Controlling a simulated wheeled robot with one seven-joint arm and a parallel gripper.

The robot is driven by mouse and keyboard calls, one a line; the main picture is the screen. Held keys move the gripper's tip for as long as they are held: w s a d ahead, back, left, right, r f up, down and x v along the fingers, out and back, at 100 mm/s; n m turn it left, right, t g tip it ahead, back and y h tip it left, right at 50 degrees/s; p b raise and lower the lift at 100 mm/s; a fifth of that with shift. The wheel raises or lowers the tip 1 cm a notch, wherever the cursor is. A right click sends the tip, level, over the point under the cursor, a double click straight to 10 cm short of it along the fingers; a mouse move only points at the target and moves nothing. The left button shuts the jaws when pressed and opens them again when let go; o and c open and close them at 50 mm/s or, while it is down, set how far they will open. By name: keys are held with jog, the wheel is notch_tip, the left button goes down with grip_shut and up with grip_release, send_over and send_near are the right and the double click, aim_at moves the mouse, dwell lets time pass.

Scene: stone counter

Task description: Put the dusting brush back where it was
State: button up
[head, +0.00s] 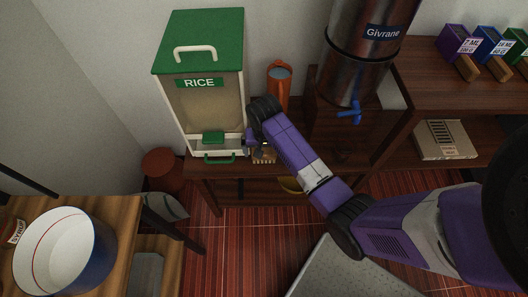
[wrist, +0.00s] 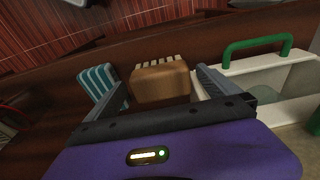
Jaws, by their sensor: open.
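The dusting brush appears to be the brown wooden block with pale bristles (wrist: 160,82) in the wrist view, lying on the dark wooden shelf. In the head view its pale bristles (head: 264,158) show just beyond my gripper, beside the rice dispenser's base. My gripper (wrist: 163,92) is open, with one finger on each side of the block. I cannot tell whether either finger touches it. In the head view the gripper end (head: 256,143) is low over the shelf, and the arm partly hides the brush.
The rice dispenser (head: 205,112) with a green lid stands left of my gripper; its green handle (wrist: 258,46) is close by in the wrist view. An orange container (head: 279,92) and a steel dispenser (head: 360,50) stand behind. A teal striped item (wrist: 97,84) lies beside the left finger.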

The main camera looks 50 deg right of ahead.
aim_at(264, 155)
notch_tip(264, 155, up, 10)
jog(key=a, duration=0.1)
jog(key=s+a+f+n+t, duration=0.2)
jog(key=s+a+t, duration=0.15)
jog(key=a, duration=0.55)
jog(key=s+a+f+n+t, duration=0.2)
jog(key=s+a+t, duration=0.15)
jog(key=a, duration=0.55)
jog(key=s+r+n+t+y, duration=0.1)
jog(key=s+r+n+t, duration=0.5)
jog(key=s+r, duration=1.2)
notch_tip(264, 155, up, 4)
jog(key=shift+a+f+t+p, duration=0.15)
jog(key=shift+a+t+p, duration=0.25)
jog(key=shift+t, duration=0.2)
